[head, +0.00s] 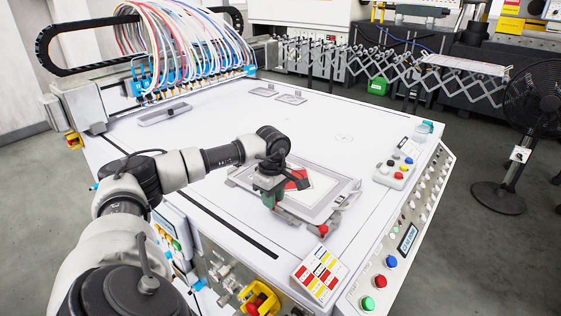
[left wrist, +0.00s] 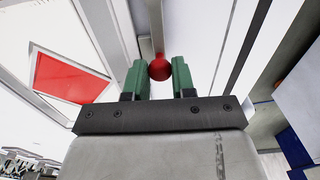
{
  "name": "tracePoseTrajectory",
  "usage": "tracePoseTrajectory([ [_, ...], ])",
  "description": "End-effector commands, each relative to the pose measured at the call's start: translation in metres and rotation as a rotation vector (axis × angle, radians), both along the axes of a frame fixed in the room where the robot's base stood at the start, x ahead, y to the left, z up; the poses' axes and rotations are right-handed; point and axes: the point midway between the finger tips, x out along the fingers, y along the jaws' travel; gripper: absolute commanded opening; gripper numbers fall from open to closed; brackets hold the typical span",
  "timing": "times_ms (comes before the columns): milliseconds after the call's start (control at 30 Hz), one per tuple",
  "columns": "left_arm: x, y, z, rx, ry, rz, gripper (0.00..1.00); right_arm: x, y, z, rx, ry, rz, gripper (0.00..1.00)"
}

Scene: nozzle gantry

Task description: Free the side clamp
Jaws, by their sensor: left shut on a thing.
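My left gripper (head: 268,202) has green fingers and reaches down at the near left side of a grey frame (head: 241,178) on the white table. In the left wrist view its fingers (left wrist: 160,70) are shut on a red ball knob (left wrist: 160,68). A grey bar (left wrist: 146,48) lies just past this knob, beside the frame. In the head view the held knob is hidden behind the fingers. Another red knob (head: 323,230) stands at the frame's near right corner. A red-and-white sheet (head: 298,181) lies inside the frame. My right gripper is out of view.
A control box with coloured buttons (head: 394,170) stands right of the frame. A colour chart (head: 320,273) and a yellow-housed red stop button (head: 258,300) are at the near edge. The nozzle gantry (head: 190,80) is at the back left. The middle table surface is clear.

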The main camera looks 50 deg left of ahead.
Motion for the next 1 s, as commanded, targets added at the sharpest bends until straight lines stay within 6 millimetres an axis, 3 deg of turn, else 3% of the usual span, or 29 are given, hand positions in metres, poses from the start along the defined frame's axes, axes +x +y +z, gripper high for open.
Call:
tracePoseTrajectory([
  [467, -0.0008, 0.0031, 0.0022, 0.001, -0.007, -0.012, 0.0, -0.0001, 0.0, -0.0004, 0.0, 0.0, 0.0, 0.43],
  [500, -0.0008, 0.0031, 0.0022, 0.001, -0.007, -0.012, 0.27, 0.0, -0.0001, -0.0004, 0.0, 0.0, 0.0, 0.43],
  [667, -0.0011, 0.0028, 0.0015, 0.001, -0.005, -0.011, 0.51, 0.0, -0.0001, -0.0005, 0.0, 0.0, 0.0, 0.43],
  [1000, -0.0012, 0.0025, 0.0042, 0.001, -0.003, -0.011, 0.51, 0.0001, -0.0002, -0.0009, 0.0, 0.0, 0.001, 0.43],
])
